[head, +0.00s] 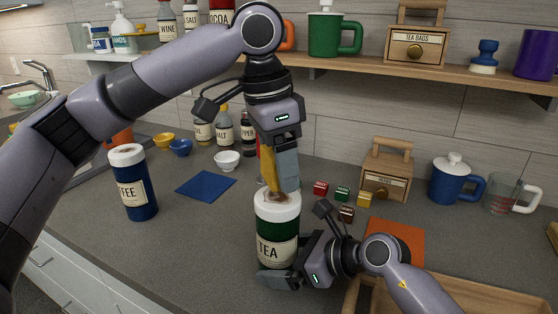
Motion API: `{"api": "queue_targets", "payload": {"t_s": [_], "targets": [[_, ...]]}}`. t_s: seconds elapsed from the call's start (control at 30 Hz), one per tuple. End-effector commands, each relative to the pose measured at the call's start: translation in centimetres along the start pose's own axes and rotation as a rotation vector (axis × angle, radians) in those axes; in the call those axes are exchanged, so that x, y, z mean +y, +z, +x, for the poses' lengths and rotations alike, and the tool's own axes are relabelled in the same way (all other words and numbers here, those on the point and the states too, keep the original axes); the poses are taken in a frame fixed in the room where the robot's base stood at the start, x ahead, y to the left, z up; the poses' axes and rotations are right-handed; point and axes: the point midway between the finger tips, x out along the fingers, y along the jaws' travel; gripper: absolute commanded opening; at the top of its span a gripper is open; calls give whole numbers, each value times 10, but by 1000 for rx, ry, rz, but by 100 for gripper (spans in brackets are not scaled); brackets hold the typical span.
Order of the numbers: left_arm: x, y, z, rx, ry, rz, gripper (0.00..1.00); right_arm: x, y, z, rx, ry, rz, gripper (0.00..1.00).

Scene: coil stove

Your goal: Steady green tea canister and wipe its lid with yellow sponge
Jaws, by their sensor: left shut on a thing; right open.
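The green tea canister (277,250) stands upright on the grey counter, with a white lid and a "TEA" label. A brown smudge shows on the lid (278,206). My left gripper (285,180) points down above the lid and is shut on the yellow sponge (268,166). The sponge's lower end is at the lid's top and seems to touch it. My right gripper (284,273) is open low at the canister's front right. One finger lies across the canister's lower front; the other finger is hidden, so contact cannot be told.
A blue coffee canister (136,190) and a blue mat (206,185) are to the left. Small cubes (342,194), an orange mat (398,236) and a wooden tray (470,296) are to the right. A wooden drawer box (386,176) and blue mug (450,183) stand behind, under a shelf (450,77).

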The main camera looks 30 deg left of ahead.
Motion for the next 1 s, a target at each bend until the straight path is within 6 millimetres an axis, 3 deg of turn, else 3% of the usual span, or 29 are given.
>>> {"api": "queue_targets", "payload": {"t_s": [0.37, 0.5, 0.57, 0.6, 0.7, 1.0], "targets": [[0, 0, 0, 0, 0, 0, 45, 0, 0, 5, -1, -1, -1, 100], [0, 0, 0, 0, 0, 0, 45, 0, 0, 5, -1, -1, -1, 67], [0, 0, 0, 0, 0, 0, 45, 0, 0, 5, -1, -1, -1, 67], [0, 0, 0, 0, 0, 0, 45, 0, 0, 5, -1, -1, -1, 77], [0, 0, 0, 0, 0, 0, 45, 0, 0, 5, -1, -1, 0, 52], [0, 0, 0, 0, 0, 0, 45, 0, 0, 5, -1, -1, 0, 52]]}}
